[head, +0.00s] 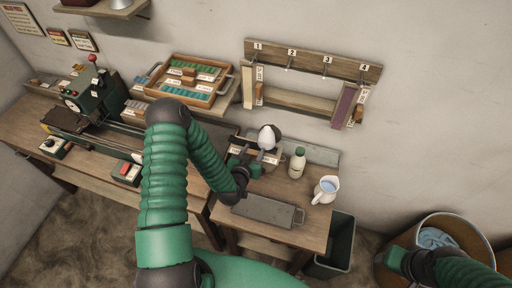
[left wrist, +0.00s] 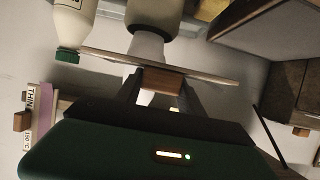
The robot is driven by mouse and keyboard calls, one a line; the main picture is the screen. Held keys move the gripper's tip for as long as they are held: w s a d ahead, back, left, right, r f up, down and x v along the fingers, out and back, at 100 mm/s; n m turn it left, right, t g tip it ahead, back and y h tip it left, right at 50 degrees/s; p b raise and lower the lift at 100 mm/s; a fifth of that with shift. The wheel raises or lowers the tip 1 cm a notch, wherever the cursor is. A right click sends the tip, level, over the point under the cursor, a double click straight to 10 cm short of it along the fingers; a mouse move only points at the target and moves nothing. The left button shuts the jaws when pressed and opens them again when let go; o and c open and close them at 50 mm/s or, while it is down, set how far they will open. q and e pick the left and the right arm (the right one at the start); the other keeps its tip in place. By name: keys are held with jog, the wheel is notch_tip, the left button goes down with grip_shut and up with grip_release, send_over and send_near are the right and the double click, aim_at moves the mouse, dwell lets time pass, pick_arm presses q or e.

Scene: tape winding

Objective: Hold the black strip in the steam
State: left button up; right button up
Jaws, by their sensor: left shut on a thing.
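My left gripper (head: 262,160) is shut on a small wooden block (left wrist: 162,82) that carries a thin flat strip (left wrist: 205,74), seen nearly edge-on in the left wrist view. Its black colour does not show clearly. A white plume (head: 268,137) stands above the bench just behind the gripper. In the left wrist view, which looks upside down, the white plume (left wrist: 147,48) comes from a grey cylinder (left wrist: 150,18), and the strip crosses it. Whether the strip is inside the plume or in front of it, I cannot tell. My right gripper (head: 397,260) is at the lower right; its fingers are hidden.
A white bottle (head: 297,163) and a jug (head: 326,189) stand close right of the gripper. A grey tray (head: 268,212) lies in front. A wall rack (head: 310,62) holds a pale strip (head: 247,85) and a purple strip (head: 344,105). A round bin (head: 465,232) is at the right.

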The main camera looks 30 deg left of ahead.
pick_arm(q)
jog(key=s+f+v, duration=0.1)
jog(key=f+v, duration=0.1)
jog(key=v, duration=0.8)
jog(key=shift+d+p, duration=0.15)
jog(key=shift+p, duration=0.15)
